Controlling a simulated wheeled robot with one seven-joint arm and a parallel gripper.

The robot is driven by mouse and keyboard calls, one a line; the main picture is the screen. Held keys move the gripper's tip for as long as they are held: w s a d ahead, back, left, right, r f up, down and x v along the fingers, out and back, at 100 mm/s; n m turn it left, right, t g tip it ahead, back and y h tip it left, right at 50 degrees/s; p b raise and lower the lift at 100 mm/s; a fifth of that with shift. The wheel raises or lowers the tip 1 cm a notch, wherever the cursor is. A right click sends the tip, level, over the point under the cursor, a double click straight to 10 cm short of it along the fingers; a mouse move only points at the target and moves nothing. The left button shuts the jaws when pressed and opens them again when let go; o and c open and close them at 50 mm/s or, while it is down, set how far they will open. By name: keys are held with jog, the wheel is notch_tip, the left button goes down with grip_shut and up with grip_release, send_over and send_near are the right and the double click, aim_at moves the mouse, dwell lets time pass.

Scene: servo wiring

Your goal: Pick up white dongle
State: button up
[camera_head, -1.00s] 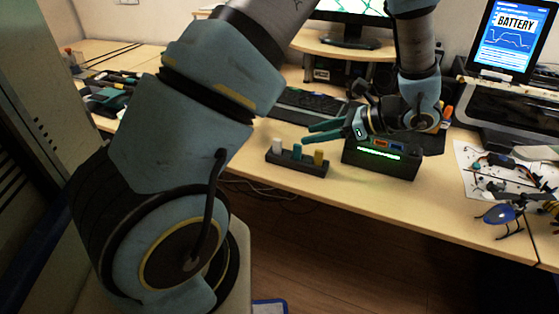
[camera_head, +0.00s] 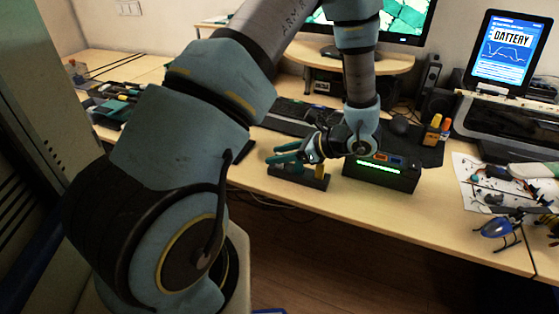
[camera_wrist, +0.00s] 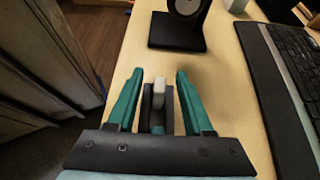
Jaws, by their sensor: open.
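The white dongle (camera_wrist: 159,92) stands upright at the far end of a dark holder (camera_wrist: 145,112) in the wrist view. My gripper (camera_wrist: 160,75) is open, with one teal finger on each side of the dongle and a gap to both. In the head view my gripper (camera_head: 270,154) is over the left part of the holder (camera_head: 315,184) and hides the white dongle. A yellow dongle (camera_head: 320,172) shows at the holder's right end. The teal dongle cannot be made out there.
A black box with a green light strip (camera_head: 380,172) stands just right of the holder. A keyboard (camera_head: 285,116) lies behind. In the wrist view a dark stand (camera_wrist: 177,32) is on the table beyond the fingertips. The table's front edge is close to the holder.

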jog(key=shift+c, duration=0.2)
grip_shut()
dwell(0.4)
